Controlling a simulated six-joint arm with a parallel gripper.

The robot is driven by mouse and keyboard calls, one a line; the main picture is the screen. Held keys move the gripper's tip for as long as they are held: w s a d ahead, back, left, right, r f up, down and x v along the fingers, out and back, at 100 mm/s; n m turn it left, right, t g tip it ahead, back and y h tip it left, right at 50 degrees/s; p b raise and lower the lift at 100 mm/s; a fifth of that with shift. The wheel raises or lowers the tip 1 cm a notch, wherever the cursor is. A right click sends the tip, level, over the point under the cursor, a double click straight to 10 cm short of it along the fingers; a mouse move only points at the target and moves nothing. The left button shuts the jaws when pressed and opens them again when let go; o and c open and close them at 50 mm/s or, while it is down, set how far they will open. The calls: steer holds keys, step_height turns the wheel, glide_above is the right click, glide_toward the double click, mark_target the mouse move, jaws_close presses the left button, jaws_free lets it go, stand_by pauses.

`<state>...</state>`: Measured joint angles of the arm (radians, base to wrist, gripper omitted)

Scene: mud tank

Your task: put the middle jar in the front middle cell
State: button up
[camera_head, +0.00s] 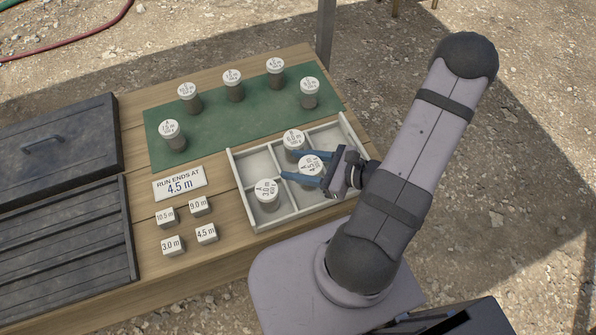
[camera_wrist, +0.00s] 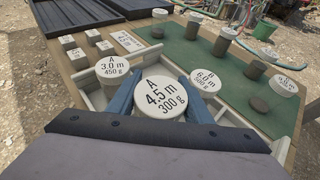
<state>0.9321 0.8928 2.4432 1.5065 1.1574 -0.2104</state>
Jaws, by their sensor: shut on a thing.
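My gripper (camera_head: 297,165) is shut on a white-lidded jar (camera_head: 311,163) marked A 4.5 m, 300 g. The wrist view shows this jar (camera_wrist: 165,98) upright between the two blue fingers. It is at the front middle of the pale divided tray (camera_head: 242,186); its base is hidden, so I cannot tell whether it touches the tray floor. A jar marked A 3.0 m, 450 g (camera_head: 266,194) stands to its left in the front left part. A jar marked 6.0 m (camera_head: 294,141) stands behind it in the tray.
Several white-lidded jars, one at the left (camera_head: 171,131), stand on the green mat (camera_head: 215,125) behind the tray. A sign (camera_head: 180,184) reads "RUN ENDS AT 4.5 m". Several small labelled blocks (camera_head: 206,233) lie left of the tray. A dark lidded box (camera_head: 55,145) is farther left.

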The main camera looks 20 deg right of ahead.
steer(key=shift+f, duration=2.05)
steer(key=shift+f, duration=0.15)
steer(key=o, duration=1.3)
steer(key=shift+r, duration=0.25)
steer(key=shift+s+d+r, duration=0.15)
steer(key=shift+s+d, duration=0.2)
steer(key=shift+d, duration=0.1)
steer(key=b+v, duration=0.1)
steer(key=v, duration=0.9)
steer(key=shift+s+d+r, duration=0.15)
steer(key=shift+s, duration=0.2)
